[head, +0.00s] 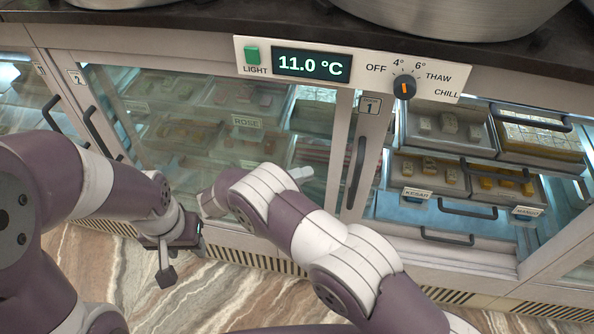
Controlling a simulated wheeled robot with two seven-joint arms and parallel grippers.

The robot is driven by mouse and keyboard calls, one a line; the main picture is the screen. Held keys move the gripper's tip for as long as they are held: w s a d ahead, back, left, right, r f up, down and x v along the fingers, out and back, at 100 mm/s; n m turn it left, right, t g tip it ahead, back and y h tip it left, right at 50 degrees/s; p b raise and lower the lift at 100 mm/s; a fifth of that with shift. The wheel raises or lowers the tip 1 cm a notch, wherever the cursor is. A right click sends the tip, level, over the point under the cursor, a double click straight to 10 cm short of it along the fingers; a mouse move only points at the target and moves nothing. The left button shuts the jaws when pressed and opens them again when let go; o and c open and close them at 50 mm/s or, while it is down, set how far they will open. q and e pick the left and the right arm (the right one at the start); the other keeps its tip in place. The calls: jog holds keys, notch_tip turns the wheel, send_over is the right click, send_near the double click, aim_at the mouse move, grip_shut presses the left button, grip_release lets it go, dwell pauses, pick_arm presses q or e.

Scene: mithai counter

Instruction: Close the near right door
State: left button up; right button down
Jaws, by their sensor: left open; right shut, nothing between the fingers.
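The counter's front has framed glass doors. The door marked 1 (368,155) has a dark upright handle (356,172) on its frame. Just right of that frame a bay stands open, its trays showing with no glass in front. My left gripper (166,264) is open and empty, pointing down over the floor in front of the door marked 2 (85,92). My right arm reaches up and left across the glass, left of the door 1 handle and apart from it. My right gripper cannot be made out; it seems hidden behind my own arm.
Sweet trays with dark handles, including one labelled KESAR (416,193), fill the open bay. Above are a temperature panel reading 11.0 °C (311,66) and a dial (404,88). Steel pans (440,20) stand on the dark countertop. The marbled floor (120,270) is clear.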

jog(key=d+p, duration=0.5)
jog(key=d, duration=0.3)
jog(key=shift+s+d, duration=0.2)
jog(key=shift+d, duration=0.15)
jog(key=shift+d, duration=0.1)
